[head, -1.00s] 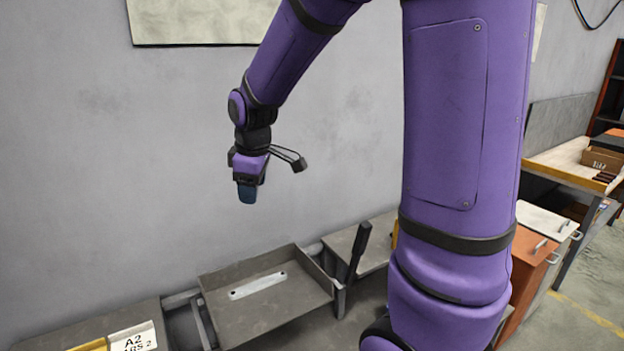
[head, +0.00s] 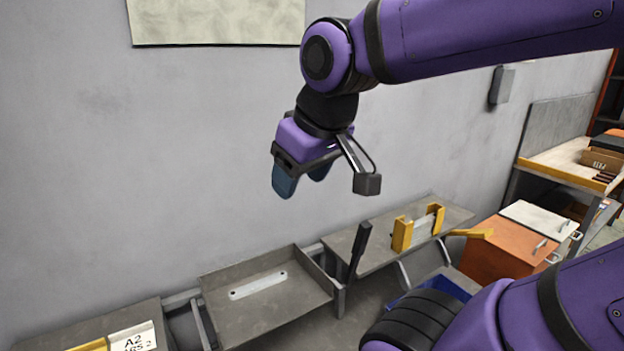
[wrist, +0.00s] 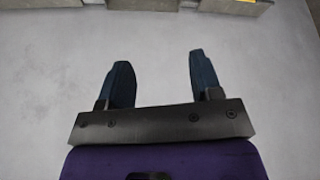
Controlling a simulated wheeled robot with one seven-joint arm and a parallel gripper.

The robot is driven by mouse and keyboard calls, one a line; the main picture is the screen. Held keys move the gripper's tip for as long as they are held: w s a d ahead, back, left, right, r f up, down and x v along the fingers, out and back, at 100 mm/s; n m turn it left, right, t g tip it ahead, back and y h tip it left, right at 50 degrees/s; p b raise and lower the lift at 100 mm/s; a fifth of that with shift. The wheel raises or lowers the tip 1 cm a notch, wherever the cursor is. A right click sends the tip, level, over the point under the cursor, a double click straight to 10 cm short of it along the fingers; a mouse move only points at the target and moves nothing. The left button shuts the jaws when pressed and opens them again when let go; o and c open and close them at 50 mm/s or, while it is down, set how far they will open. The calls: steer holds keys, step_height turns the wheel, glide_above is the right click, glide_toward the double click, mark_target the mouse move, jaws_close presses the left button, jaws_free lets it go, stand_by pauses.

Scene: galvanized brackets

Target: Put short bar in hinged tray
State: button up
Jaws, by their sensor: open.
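A light flat bar (head: 258,285) with a hole near each end lies in the grey tray (head: 262,322), at the lower middle of the head view. The tray has raised sides, and a dark upright lever (head: 357,252) stands at its right. My gripper (head: 301,186) is in the air above and a little right of the tray, fingers pointing down, apart from everything. In the wrist view my gripper (wrist: 155,80) shows two dark blue fingers spread apart with nothing between them.
Right of the tray is a grey shelf (head: 372,226) with yellow blocks (head: 403,234) around a pale plate. A sign marked A2 (head: 135,338) is at lower left. Orange and white cabinets (head: 503,250) and a blue bin (head: 445,288) are at right. The wall behind is mostly bare.

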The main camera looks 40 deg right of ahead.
steer(key=shift+s+a+m, duration=0.1)
steer(key=shift+s+m, duration=0.4)
steer(key=shift+s, duration=0.85)
